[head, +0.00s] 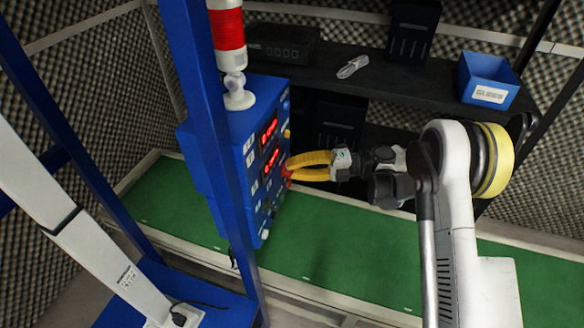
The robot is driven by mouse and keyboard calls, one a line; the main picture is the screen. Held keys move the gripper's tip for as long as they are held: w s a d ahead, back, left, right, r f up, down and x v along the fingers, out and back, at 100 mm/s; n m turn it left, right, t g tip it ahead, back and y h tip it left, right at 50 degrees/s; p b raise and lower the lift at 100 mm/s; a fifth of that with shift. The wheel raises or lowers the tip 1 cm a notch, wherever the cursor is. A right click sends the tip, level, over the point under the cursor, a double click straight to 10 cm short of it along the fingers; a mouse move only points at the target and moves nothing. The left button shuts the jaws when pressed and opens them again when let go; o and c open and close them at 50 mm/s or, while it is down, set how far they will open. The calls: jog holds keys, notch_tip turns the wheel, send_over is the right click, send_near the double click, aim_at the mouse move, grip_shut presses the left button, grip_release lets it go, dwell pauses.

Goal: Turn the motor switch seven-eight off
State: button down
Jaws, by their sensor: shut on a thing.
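A blue control box (240,128) is mounted on a blue post, left of the picture's middle. Its right-hand face carries red lit displays (270,130), white labels and several small knobs. My gripper (290,170) has yellow fingers and reaches in from the right to this face. Its fingertips are closed together on a small red knob (286,172) below the displays. The fingers cover most of this knob, so its angle cannot be told. The labels are too small to read, so I cannot tell which switch is the motor switch seven-eight.
A red and white signal lamp (228,40) stands on the box. A green conveyor belt (330,245) runs below. A blue post (212,130) stands in front of the box.

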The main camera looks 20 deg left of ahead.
jog(key=shift+m, duration=0.5)
jog(key=c, duration=1.5)
grip_release()
jog(key=shift+o, duration=0.2)
jog(key=v, duration=1.2)
jog(key=shift+f, duration=0.3)
jog(key=shift+r, duration=0.1)
